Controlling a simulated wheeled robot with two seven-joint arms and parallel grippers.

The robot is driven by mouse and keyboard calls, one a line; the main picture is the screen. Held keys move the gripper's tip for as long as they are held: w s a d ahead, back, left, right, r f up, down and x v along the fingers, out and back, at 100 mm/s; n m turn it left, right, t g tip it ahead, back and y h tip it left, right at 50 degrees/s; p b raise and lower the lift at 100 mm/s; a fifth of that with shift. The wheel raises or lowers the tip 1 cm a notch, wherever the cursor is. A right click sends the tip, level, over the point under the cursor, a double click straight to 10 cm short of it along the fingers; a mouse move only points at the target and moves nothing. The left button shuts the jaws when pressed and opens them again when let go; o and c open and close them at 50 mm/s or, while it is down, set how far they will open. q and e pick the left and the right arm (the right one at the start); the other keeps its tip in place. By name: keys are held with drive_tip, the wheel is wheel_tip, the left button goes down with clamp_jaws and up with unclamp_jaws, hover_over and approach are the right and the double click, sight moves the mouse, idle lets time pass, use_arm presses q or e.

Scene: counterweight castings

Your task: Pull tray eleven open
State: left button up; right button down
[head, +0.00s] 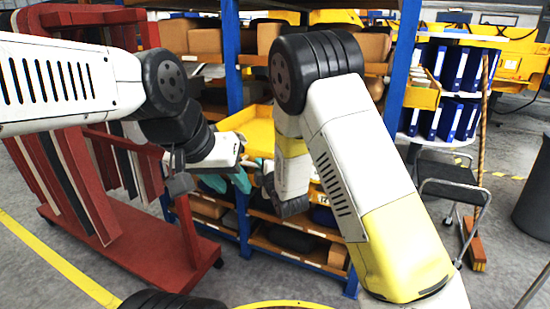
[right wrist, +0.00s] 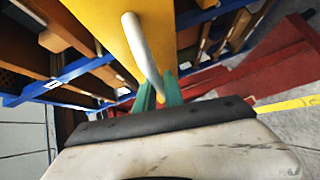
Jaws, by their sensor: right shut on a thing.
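A yellow tray (head: 250,128) shows in the head view between my arms, on the shelving; no number is readable on it. In the right wrist view a yellow face (right wrist: 92,22) fills the top, with a pale curved handle (right wrist: 138,50) on it. The green fingers of my right gripper (right wrist: 160,92) are shut on the handle near its lower end. In the head view my right gripper (head: 258,164) is mostly hidden by its own wrist. My left gripper (head: 226,183) is lower and to the left, its green fingers spread apart, with nothing visible between them.
Blue shelving posts (head: 232,55) and lower shelves with dark and brown castings (head: 290,238) surround the tray. A red rack (head: 150,225) stands close on the left. A black step stool (head: 450,180) and a broom (head: 476,250) stand at right. Grey floor lies between.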

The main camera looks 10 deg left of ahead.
drive_tip(key=shift+s+a+f, duration=0.1)
drive_tip(key=shift+s+a, duration=0.1)
drive_tip(key=shift+s, duration=0.45)
drive_tip(key=shift+s+a+r, duration=0.1)
drive_tip(key=shift+s+a, duration=0.1)
drive_tip(key=shift+s, duration=0.5)
drive_tip(key=shift+s+a+f, duration=0.1)
drive_tip(key=shift+s+a, duration=0.1)
drive_tip(key=shift+s, duration=0.45)
drive_tip(key=c, duration=1.5)
unclamp_jaws()
drive_tip(key=shift+o, duration=0.2)
drive_tip(key=v, duration=0.7)
drive_tip(key=shift+s+d, duration=0.2)
drive_tip(key=shift+s, duration=0.15)
